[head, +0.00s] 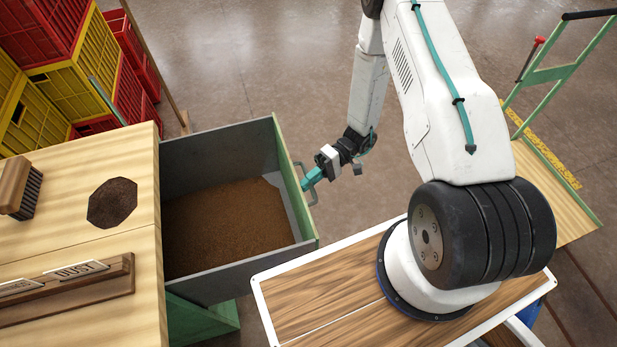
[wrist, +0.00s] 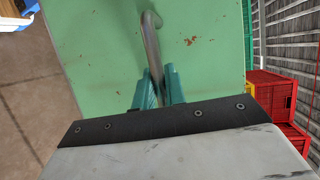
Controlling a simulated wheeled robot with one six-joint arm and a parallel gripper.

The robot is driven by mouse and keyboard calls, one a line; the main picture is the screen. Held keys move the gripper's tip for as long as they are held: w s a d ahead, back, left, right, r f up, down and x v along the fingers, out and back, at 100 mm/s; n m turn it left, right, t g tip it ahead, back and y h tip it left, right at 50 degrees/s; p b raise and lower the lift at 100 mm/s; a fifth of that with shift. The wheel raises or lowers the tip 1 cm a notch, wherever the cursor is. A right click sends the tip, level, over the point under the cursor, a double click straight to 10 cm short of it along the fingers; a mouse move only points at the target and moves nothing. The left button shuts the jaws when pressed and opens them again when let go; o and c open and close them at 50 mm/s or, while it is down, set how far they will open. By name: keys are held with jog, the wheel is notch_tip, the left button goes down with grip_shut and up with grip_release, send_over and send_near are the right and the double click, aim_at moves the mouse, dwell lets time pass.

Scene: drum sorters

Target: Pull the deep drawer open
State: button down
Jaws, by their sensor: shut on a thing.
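The deep drawer (head: 232,268) has grey inner walls and a green front panel, and it stands pulled well out from the wooden-topped bench (head: 95,190). A layer of brown, grainy material (head: 222,225) covers much of its floor. A metal bar handle (head: 301,178) is on the outside of the green front. My gripper (head: 308,183) has teal fingers and is shut on the handle. In the wrist view the fingers (wrist: 159,85) close around the handle bar (wrist: 151,42), against the worn green front panel (wrist: 205,45). The fingers hide part of the handle.
A brush (head: 20,188), a dark round patch (head: 112,203) and a labelled wooden rack (head: 70,287) are on the bench. Red and yellow crates (head: 75,80) are stacked behind it. A green-framed cart (head: 560,185) stands at right. Open floor lies beyond the drawer.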

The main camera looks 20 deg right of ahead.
jog(key=shift+s+d, duration=0.1)
jog(key=shift+d, duration=0.35)
jog(key=c, duration=1.5)
grip_release()
jog(key=shift+o, duration=0.2)
jog(key=v, duration=0.8)
jog(key=shift+a, duration=0.1)
